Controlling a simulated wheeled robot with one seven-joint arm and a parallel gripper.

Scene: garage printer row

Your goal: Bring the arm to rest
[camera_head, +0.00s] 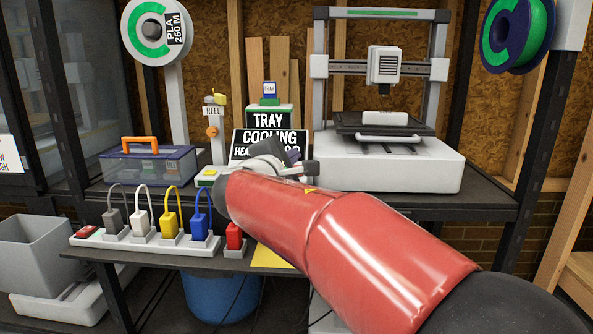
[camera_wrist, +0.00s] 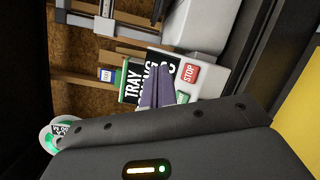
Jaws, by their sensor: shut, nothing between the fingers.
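My red arm (camera_head: 345,235) reaches in from the lower right of the head view, across the front of the bench. My gripper (camera_head: 291,156) is at its far end, in front of the black "TRAY COOLING" sign (camera_head: 270,138), and hides part of it. In the wrist view my gripper (camera_wrist: 156,88) has its dark fingers together, with nothing seen between them. The sign (camera_wrist: 133,80) shows behind the fingers there, beside a red STOP button (camera_wrist: 190,73). Whether the fingers touch anything cannot be told.
A 3D printer (camera_head: 390,160) stands right of my gripper. A power strip (camera_head: 145,240) with several coloured plugs lies along the front shelf at left. A blue toolbox (camera_head: 150,165) stands behind it. A grey bin (camera_head: 35,255) and a blue bucket (camera_head: 220,295) are lower.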

